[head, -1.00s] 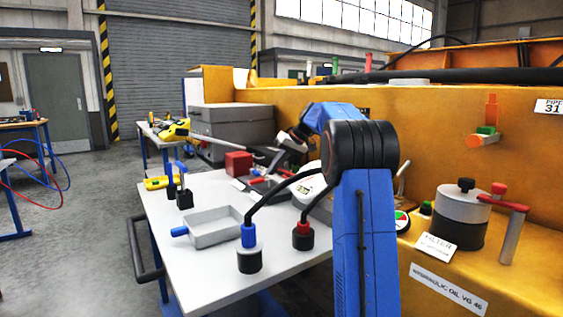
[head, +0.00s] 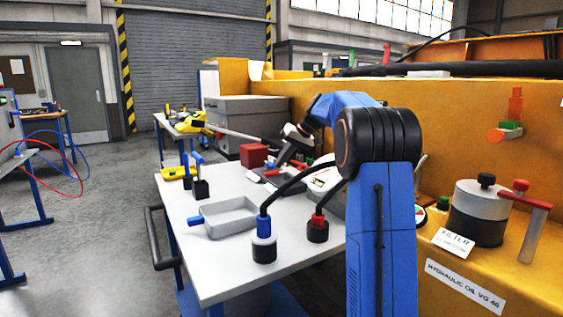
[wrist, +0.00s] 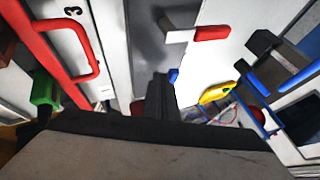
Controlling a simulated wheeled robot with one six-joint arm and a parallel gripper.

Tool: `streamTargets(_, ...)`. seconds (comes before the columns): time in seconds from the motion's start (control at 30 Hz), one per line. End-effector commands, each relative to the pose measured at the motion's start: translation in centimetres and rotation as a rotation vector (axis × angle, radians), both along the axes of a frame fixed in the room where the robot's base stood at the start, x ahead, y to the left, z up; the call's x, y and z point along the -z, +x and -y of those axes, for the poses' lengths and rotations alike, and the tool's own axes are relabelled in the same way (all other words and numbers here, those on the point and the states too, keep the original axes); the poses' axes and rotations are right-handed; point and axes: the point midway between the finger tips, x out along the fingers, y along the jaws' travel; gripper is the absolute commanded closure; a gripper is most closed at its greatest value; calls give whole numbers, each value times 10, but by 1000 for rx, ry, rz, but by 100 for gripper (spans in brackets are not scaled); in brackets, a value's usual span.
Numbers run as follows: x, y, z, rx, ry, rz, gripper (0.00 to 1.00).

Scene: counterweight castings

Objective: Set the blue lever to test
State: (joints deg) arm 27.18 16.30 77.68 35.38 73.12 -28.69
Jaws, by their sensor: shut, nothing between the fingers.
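In the wrist view, a blue grip (wrist: 258,84) sits below a dark bracket at the upper right, and a second blue bar (wrist: 299,77) lies beside it. I cannot tell which of them is the blue lever, and no "test" marking is readable. My gripper (head: 281,158) is shut and empty above the far part of the table, right of those handles. Its dark fingers (wrist: 160,98) show in the wrist view, apart from the blue parts.
The grey table (head: 215,265) carries an open tray (head: 228,216), a red block (head: 253,155) and two hose plugs, blue (head: 264,228) and red (head: 318,220). The yellow machine (head: 455,130) fills the right. A red tube handle (wrist: 60,45) and green part (wrist: 44,90) are left in the wrist view.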

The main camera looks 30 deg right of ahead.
Motion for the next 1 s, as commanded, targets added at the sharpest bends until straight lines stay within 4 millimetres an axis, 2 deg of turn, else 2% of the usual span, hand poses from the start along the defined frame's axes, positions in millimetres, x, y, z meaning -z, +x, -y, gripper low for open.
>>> streamTargets(0.53, -1, -1, -40, 426, 0, 2, 100)
streamTargets(1.0, 0, 7, -62, 724, -2, 0, 100)
